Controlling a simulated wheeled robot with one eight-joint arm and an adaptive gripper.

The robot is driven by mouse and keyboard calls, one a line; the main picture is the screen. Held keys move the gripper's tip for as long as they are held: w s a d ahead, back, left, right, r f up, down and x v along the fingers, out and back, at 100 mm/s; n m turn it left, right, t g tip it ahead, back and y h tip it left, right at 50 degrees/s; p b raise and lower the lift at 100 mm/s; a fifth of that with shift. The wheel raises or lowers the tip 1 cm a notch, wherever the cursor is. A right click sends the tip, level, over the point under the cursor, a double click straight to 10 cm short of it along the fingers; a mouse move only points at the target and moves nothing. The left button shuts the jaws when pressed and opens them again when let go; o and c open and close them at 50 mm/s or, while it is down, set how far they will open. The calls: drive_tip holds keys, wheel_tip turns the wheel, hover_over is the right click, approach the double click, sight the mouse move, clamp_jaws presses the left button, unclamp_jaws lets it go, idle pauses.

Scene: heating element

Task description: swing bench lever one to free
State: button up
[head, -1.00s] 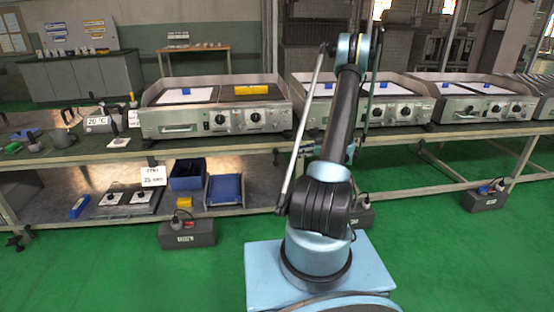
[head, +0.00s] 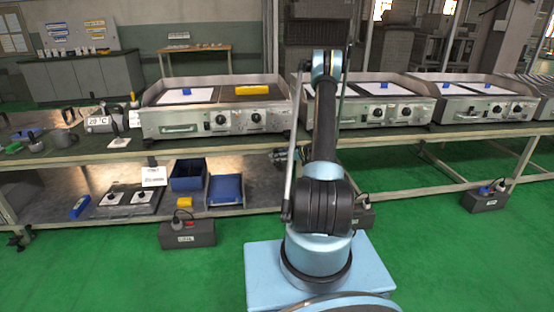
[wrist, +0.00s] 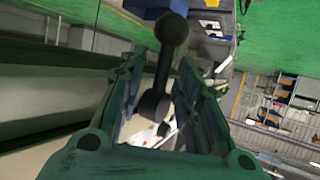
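A black lever with a round ball at each end (wrist: 163,65) shows in the wrist view, between the two fingers of my gripper (wrist: 160,95). The fingers stand apart on either side of the lever, and I see gaps beside it. Whether one finger touches it, I cannot tell. In the head view my gripper (head: 281,156) is small and dark at the bench's front edge, left of my arm. The lever cannot be made out there.
A long green-topped bench (head: 100,152) carries several steel griddles, the nearest with a yellow block (head: 252,89). Below are a lower shelf (head: 255,180) with blue bins (head: 187,176) and a grey box (head: 187,234) on the floor. The green floor in front is mostly clear.

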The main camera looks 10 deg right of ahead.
drive_tip(key=shift+w+a+f, duration=0.1)
drive_tip(key=shift+w+a, duration=0.05)
drive_tip(key=shift+a, duration=0.05)
clamp_jaws()
